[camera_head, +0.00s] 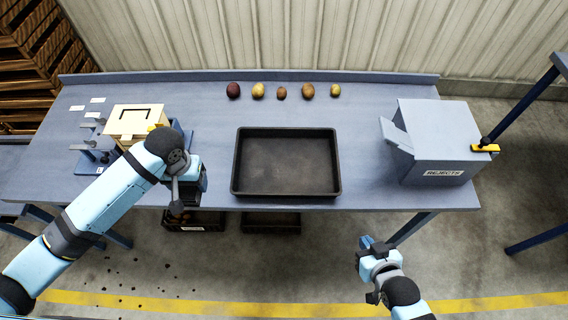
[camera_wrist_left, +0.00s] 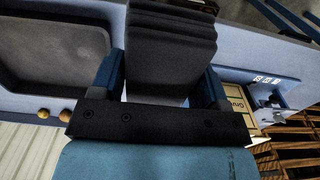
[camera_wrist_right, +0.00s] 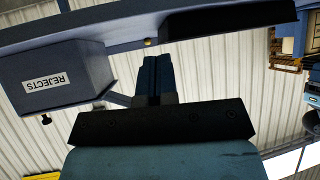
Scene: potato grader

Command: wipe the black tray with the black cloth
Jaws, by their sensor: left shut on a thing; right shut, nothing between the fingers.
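The black tray (camera_head: 286,165) lies empty on the blue-grey table, with a faint pale smudge on its floor. It also shows at the left of the left wrist view (camera_wrist_left: 50,45). My left gripper (camera_head: 188,190) is left of the tray, near the table's front edge. In the left wrist view it is shut on the folded black cloth (camera_wrist_left: 170,50), which hangs in layers between the fingers. In the head view the cloth is mostly hidden by the wrist. My right gripper (camera_head: 368,243) is shut and empty, in front of the table; its closed fingers show in the right wrist view (camera_wrist_right: 157,72).
Several potatoes (camera_head: 258,91) lie in a row behind the tray. A grey rejects box (camera_head: 437,140) stands at the right. A cream box (camera_head: 135,121) and a blue stand (camera_head: 92,158) are at the left. Dark crates (camera_head: 271,222) sit below the table.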

